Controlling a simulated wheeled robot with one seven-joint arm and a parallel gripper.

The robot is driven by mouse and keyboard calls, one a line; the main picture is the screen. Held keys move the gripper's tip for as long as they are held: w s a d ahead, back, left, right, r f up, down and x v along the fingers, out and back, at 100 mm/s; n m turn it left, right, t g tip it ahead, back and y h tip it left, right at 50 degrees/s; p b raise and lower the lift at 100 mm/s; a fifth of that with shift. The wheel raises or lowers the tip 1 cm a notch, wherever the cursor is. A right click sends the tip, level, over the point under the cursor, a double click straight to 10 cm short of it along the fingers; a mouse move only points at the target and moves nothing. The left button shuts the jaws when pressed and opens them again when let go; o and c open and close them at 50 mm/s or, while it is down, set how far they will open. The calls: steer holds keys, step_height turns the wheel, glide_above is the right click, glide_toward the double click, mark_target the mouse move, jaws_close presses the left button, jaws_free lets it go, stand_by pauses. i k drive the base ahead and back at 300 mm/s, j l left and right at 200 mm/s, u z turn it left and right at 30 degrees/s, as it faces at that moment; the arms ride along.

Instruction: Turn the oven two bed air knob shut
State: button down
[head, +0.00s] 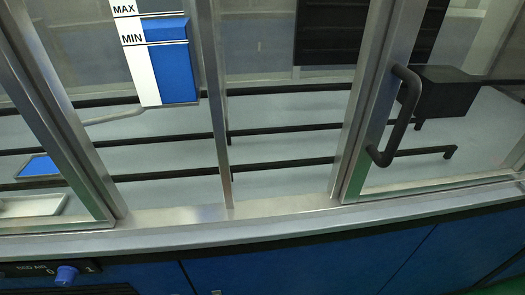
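A small blue knob (67,275) sits on a black panel (20,270) at the bottom left of the head view. The panel carries white lettering that seems to read "BED AIR", with a "0" left of the knob and a mark like "1" to its right. The way the knob points is too small to tell. No oven number is readable on the panel. My gripper is not in view.
Above the panel runs a metal sill (280,215) with framed glass doors. A black door handle (399,117) sticks out at the right. Behind the glass are black rails (290,162) and a blue level gauge (170,62) marked MAX and MIN. Blue cabinet fronts (320,262) lie below the sill.

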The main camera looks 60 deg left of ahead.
mark_target(66, 277)
steer(key=u, duration=2.7)
